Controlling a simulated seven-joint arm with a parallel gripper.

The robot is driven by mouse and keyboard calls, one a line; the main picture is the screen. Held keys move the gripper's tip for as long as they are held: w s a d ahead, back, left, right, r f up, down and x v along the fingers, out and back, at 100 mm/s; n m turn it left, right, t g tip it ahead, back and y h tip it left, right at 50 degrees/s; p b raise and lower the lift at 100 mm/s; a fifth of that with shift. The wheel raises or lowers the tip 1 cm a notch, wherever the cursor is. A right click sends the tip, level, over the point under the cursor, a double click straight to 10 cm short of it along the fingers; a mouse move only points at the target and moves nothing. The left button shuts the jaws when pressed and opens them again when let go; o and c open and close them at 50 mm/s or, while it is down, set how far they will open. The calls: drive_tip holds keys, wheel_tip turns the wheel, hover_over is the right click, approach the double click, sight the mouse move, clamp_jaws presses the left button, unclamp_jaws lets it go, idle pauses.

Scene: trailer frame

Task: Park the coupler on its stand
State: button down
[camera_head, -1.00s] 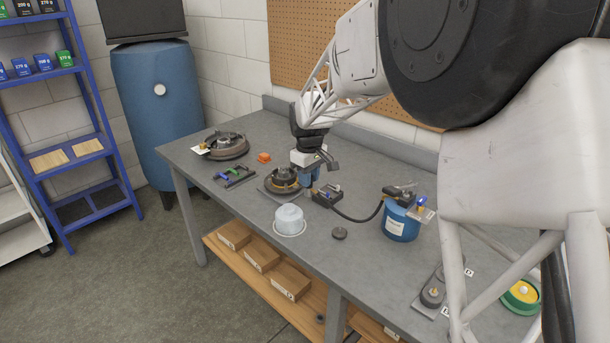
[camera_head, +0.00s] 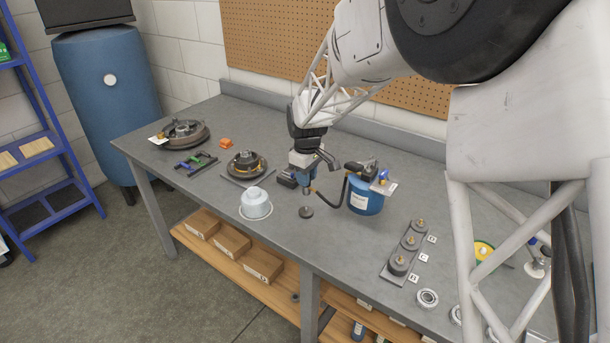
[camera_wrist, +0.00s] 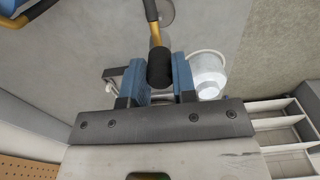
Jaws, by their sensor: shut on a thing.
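My gripper (camera_head: 309,186), with blue fingers, is shut on the coupler (camera_wrist: 158,66), which shows in the wrist view as a black cylinder with a brass-coloured stem. In the head view it is small and mostly hidden by the fingers. A dark round disc (camera_head: 306,212), seemingly the stand, lies on the bench just below my gripper. The coupler appears to be above it; I cannot tell whether they touch.
A white lidded pot (camera_head: 256,203) stands left of the disc. A rack with several posts (camera_head: 408,250) lies to the right. Bare bench (camera_head: 320,245) lies in front.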

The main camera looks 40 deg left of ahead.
sight(306, 189)
drive_tip(key=shift+f, duration=0.15)
drive_tip(key=shift+f, duration=2.3)
drive_tip(key=shift+f, duration=0.95)
idle(2.2)
drive_tip(key=shift+c, duration=2.2)
unclamp_jaws()
drive_tip(key=shift+r, duration=0.1)
drive_tip(key=shift+r, duration=3.4)
